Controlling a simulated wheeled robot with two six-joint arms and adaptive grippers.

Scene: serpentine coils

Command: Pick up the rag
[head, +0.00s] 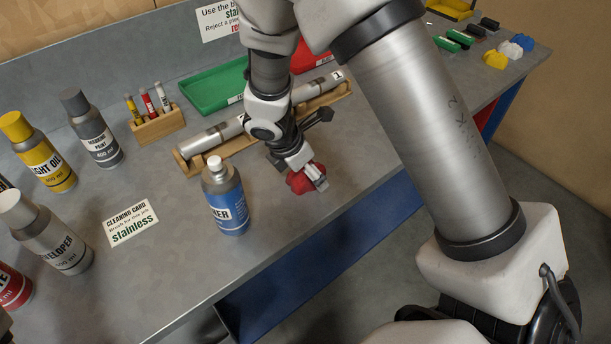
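The red rag (300,186) lies bunched on the grey workbench near its front edge, to the right of the blue-labelled can. My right gripper (308,172) points down onto the rag, with its fingertips at it and red cloth showing around them. The fingers hide part of the rag. I cannot tell whether they are closed on it. My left gripper is not in view.
A spray can with a blue label (226,200) stands close left of the rag. Behind is a wooden rack (185,166) with metal tubes. A green tray (212,90), a marker holder (160,127), several bottles and a cleaning card (131,223) share the bench.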

